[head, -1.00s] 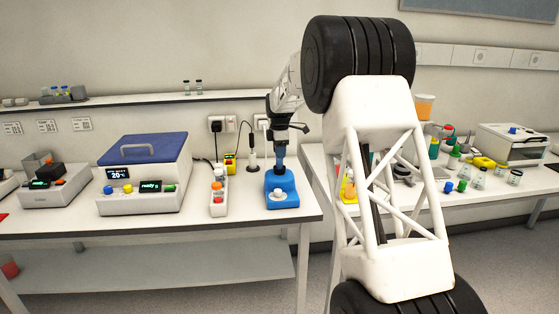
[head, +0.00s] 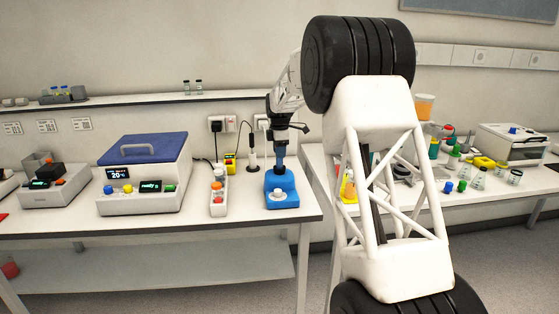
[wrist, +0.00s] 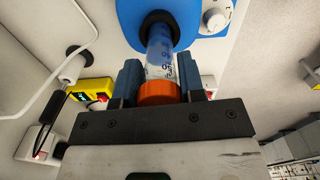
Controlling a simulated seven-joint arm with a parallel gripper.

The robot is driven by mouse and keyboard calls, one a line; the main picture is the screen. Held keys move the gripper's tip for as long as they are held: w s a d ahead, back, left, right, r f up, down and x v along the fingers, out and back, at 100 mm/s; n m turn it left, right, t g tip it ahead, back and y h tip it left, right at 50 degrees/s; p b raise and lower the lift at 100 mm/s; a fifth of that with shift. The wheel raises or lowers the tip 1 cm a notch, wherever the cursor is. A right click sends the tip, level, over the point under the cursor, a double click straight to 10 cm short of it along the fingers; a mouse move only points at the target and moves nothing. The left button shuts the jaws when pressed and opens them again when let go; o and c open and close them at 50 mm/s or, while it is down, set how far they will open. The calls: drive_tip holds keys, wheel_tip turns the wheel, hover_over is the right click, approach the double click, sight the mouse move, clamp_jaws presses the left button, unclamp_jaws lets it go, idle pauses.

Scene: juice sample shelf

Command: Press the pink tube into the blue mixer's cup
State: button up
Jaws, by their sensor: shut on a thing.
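The blue mixer (head: 281,188) stands near the right end of the left bench, with a white knob on its front. Its black cup (wrist: 160,27) shows in the wrist view. A clear tube (wrist: 160,60) with an orange cap (wrist: 159,93) and dark markings stands with its far end at the cup's mouth; I see no pink on it. How deep it sits is hidden. My gripper (wrist: 158,78) is shut on the tube, with a blue finger on each side near the cap. In the head view my gripper (head: 280,150) is upright above the mixer's back part, and the tube is hard to make out.
A blue-lidded machine (head: 145,172) is further left. A cable hangs from the wall sockets (head: 223,124) behind. The right bench (head: 430,199) holds several caps and jars.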

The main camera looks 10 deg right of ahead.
drive_tip(key=shift+r, duration=3.5)
drive_tip(key=shift+a, duration=0.1)
